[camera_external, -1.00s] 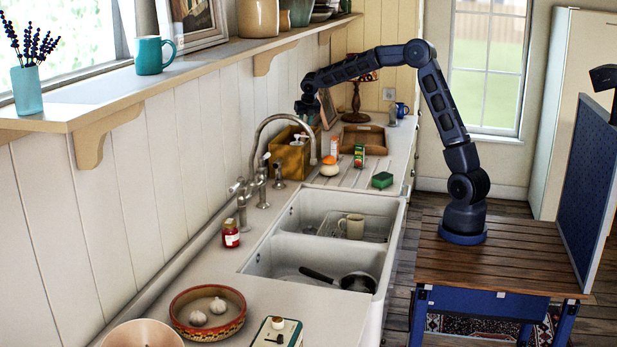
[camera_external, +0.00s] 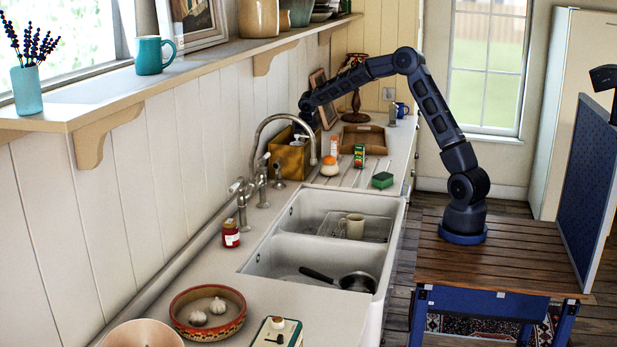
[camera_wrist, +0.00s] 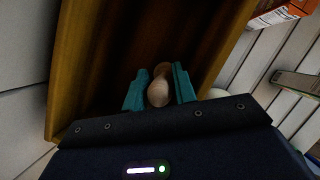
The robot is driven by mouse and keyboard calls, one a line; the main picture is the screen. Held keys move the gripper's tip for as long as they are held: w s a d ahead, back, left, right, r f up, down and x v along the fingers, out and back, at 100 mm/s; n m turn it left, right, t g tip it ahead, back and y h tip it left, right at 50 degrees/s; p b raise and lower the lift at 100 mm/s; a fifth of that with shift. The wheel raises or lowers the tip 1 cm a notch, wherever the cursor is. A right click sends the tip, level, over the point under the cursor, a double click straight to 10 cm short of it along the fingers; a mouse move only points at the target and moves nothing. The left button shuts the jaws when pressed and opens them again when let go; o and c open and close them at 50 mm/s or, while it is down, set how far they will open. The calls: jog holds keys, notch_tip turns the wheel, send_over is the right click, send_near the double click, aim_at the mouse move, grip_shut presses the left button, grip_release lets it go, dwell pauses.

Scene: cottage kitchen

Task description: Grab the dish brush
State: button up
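The wrist view shows a pale wooden rounded handle end (camera_wrist: 158,93), apparently the dish brush, inside a yellow-brown box. My gripper (camera_wrist: 160,78) has its two teal fingers on either side of the handle, with a narrow gap visible at least on the right; it looks open around it. The brush's lower part is hidden in the dark of the box. In the external view my gripper (camera_external: 306,122) points down over the yellow-brown box (camera_external: 290,158) behind the sink; its fingers are too small to make out there.
The faucet (camera_external: 262,135) arches in front of the box. A white-and-orange item (camera_external: 330,167), small cartons (camera_external: 359,156) and a green sponge (camera_external: 382,180) stand to the right. A wooden tray (camera_external: 365,138) and lamp (camera_external: 355,105) are behind. The shelf (camera_external: 200,70) runs along the wall.

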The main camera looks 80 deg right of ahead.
jog(key=shift+w+d+f, duration=0.1)
jog(key=shift+d+f, duration=0.05)
jog(key=shift+f, duration=0.3)
grip_shut()
